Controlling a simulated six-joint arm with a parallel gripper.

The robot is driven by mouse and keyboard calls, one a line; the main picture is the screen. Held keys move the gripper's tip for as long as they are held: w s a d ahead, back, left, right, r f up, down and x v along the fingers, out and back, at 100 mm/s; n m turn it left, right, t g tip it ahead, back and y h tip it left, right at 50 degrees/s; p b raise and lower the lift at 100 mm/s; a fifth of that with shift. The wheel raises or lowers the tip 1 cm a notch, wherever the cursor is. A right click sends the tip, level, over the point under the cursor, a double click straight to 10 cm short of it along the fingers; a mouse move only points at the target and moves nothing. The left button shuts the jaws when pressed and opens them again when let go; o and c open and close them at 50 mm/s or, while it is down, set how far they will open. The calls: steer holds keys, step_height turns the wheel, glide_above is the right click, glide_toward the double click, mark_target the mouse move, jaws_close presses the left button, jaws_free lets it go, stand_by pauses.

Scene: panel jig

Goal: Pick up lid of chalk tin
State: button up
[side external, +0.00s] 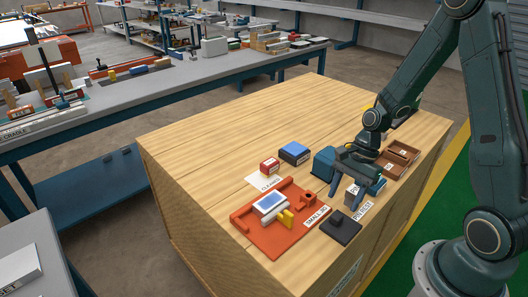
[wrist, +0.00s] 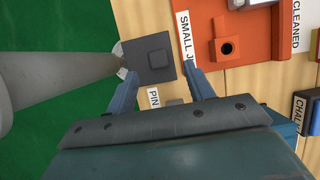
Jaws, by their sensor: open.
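A dark grey square plate with a square knob on top, which looks like the lid (side external: 342,227), lies flat near the table's front edge. In the wrist view the lid (wrist: 163,70) shows ahead of and partly between my fingertips. My gripper (side external: 357,183) is open and empty, above the table and to the right of the lid in the side view. Both fingers of my gripper (wrist: 161,82) show in the wrist view, apart from each other.
An orange jig (side external: 262,236) with a blue-topped part and yellow pieces lies left of the lid. A small red box (side external: 269,165) stands by a white card. Brown trays (side external: 401,153) sit behind. The table's far left is clear.

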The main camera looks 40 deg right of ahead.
mark_target(337, 215)
steer(key=shift+x, duration=2.6)
steer(key=shift+s, duration=0.15)
steer(key=c, duration=1.1)
steer(key=shift+r, duration=0.15)
step_height(337, 215, up, 20)
steer(key=shift+f, duration=0.1)
